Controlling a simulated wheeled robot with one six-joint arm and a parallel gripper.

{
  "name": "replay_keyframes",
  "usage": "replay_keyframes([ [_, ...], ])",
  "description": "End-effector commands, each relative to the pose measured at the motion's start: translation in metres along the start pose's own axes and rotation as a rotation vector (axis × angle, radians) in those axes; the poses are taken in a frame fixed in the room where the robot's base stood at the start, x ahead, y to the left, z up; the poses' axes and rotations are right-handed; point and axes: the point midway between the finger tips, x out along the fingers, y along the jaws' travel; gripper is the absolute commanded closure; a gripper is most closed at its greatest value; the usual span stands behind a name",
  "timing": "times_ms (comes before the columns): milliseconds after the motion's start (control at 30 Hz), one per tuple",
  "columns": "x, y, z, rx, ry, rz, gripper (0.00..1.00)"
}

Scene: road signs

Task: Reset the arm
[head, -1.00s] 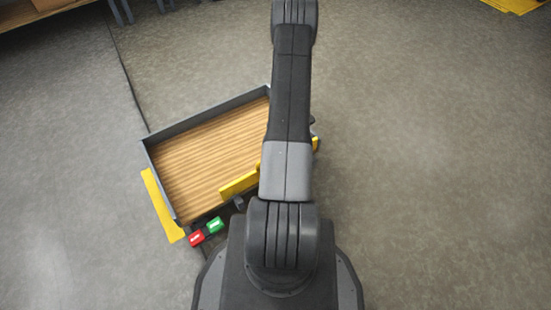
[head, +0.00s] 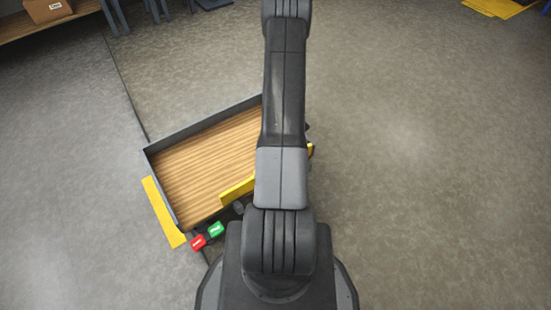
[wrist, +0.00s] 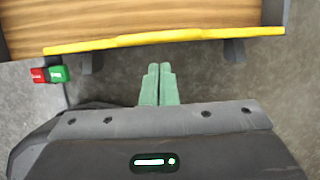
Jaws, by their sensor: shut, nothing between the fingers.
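My gripper (wrist: 158,85) shows in the wrist view as two green fingers side by side, closed together with nothing between them. The fingers point toward the yellow front edge of a wood-floored tray and are apart from it in the picture. In the head view my arm reaches straight up the picture, and my gripper is out of sight there. My arm hides the right part of the tray.
The grey-walled tray (head: 165,143) with a yellow edge (head: 163,213) stands left of my arm. Red (head: 198,242) and green (head: 216,230) blocks sit at its near corner. A cardboard box (head: 48,10) is on a shelf at top left. The floor (head: 430,180) on the right is clear.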

Motion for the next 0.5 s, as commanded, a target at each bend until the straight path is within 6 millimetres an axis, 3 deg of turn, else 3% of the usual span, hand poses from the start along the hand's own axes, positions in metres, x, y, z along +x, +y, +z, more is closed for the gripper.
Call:
replay_keyframes([
  [500,-0.0016,-0.0001,0.0004,0.000,0.001,0.000,1.00],
])
